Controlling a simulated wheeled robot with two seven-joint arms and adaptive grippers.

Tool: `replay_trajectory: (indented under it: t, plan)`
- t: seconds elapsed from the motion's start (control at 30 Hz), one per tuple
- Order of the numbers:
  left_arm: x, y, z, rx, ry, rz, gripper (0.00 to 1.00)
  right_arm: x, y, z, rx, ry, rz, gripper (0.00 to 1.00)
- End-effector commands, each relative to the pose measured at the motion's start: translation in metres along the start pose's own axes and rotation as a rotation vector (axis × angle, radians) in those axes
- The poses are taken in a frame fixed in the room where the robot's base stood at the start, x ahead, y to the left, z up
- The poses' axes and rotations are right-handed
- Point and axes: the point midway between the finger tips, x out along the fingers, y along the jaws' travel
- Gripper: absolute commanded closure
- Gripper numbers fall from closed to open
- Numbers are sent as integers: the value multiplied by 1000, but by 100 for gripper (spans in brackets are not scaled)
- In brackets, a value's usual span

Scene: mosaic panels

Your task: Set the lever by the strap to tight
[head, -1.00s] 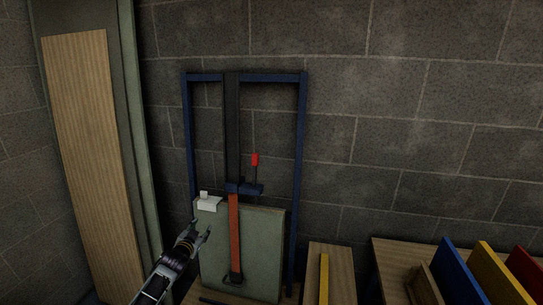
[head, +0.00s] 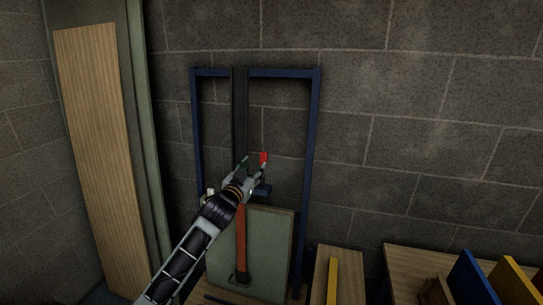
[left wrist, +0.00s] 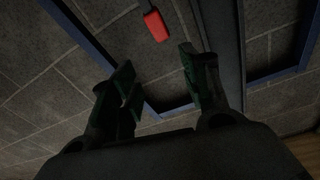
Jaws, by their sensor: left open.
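The lever has a red tip (head: 263,158) and stands by the strap, inside the blue frame. The strap is dark in its upper part (head: 239,110) and orange-red lower down (head: 241,235), lying over a green panel (head: 268,250). My left gripper (head: 254,163) is open at the lever's height, its fingers close to the red tip. In the left wrist view the red tip (left wrist: 156,26) appears beyond the open fingers (left wrist: 160,85), with nothing between them. My left gripper hides the lever's lower part and most of its mount. My right gripper is not in view.
The blue frame (head: 315,140) stands against the block wall. A wooden board (head: 100,150) leans at the left. Blue (head: 478,280) and yellow (head: 512,280) panels stand at the lower right. The wall right of the frame is clear.

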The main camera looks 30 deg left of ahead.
Motion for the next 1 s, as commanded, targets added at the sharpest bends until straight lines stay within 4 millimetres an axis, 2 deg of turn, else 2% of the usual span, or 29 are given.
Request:
replay_trajectory:
  t: [0.5, 1.0]
  plan:
    - [-3, -6, 14, -180, -73, -40, 54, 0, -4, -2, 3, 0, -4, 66]
    - [0, -7, 14, -187, -72, -40, 54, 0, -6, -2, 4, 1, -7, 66]
